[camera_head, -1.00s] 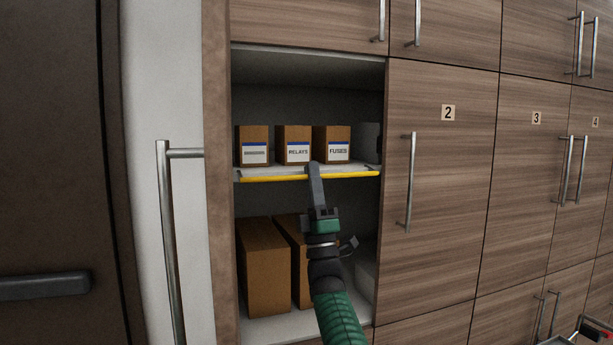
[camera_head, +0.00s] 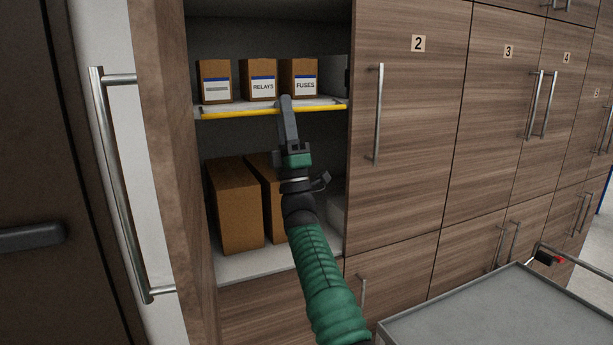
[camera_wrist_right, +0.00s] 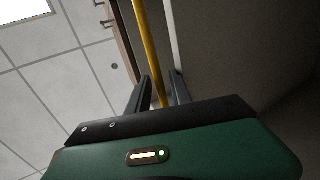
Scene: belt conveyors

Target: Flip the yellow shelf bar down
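The yellow shelf bar (camera_head: 240,113) runs along the front edge of the middle shelf in the open cabinet, and looks level. My right gripper (camera_head: 286,100) reaches up to this edge from below, its fingers overlapping the bar right of its middle. In the right wrist view the yellow bar (camera_wrist_right: 147,45) passes between the two fingers of the right gripper (camera_wrist_right: 162,88). The fingers stand apart, with a gap on the right side of the bar. Whether a finger touches it I cannot tell. My left gripper is out of view.
Small boxes, including the relays box (camera_head: 260,80) and fuses box (camera_head: 300,78), stand on the shelf behind the bar. Larger cardboard boxes (camera_head: 236,205) stand below. An open door handle (camera_head: 121,190) is at left; a grey cart (camera_head: 480,310) is at lower right.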

